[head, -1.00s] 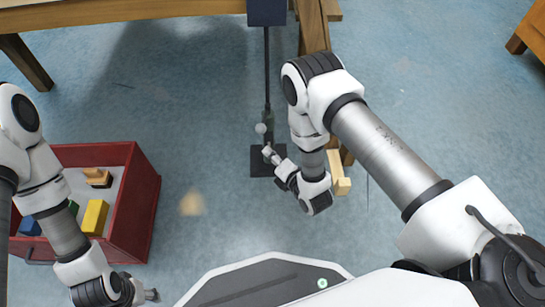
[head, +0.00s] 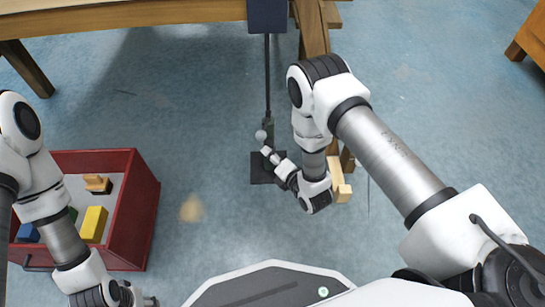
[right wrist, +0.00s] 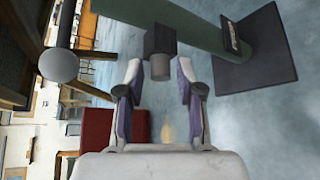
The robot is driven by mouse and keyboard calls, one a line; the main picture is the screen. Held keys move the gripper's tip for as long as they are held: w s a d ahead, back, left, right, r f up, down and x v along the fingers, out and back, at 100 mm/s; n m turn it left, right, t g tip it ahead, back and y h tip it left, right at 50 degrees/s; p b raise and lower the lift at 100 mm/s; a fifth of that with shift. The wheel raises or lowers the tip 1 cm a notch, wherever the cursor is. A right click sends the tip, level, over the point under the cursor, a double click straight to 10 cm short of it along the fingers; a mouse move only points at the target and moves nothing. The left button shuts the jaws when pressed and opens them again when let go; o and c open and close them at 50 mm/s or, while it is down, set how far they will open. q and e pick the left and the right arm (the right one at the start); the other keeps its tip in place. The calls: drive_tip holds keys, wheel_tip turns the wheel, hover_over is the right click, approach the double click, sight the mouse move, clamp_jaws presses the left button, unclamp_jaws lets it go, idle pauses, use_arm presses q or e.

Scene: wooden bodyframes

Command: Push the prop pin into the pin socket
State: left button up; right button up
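A stand with a dark post (head: 268,132) on a black base plate (head: 260,172) stands on the floor. In the right wrist view the post (right wrist: 205,30) carries a dark block (right wrist: 160,39), which looks like the pin socket. A short grey cylinder (right wrist: 160,67), apparently the prop pin, sticks out of it toward my wrist. My right gripper (head: 270,157) is at the stand. Its fingers (right wrist: 159,72) are open, one on each side of the pin's end, with gaps visible. My left gripper (head: 148,301) is low at the frame edge, away from the stand.
A round grey knob on a rod (right wrist: 58,66) is close to the right gripper; it also shows in the head view (head: 261,135). A wooden table (head: 120,14) is behind. A red crate (head: 135,215) with coloured blocks is at left. Blue floor between is clear.

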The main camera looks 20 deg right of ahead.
drive_tip(key=shift+s, duration=0.1)
drive_tip(key=v, duration=1.2)
idle(0.5)
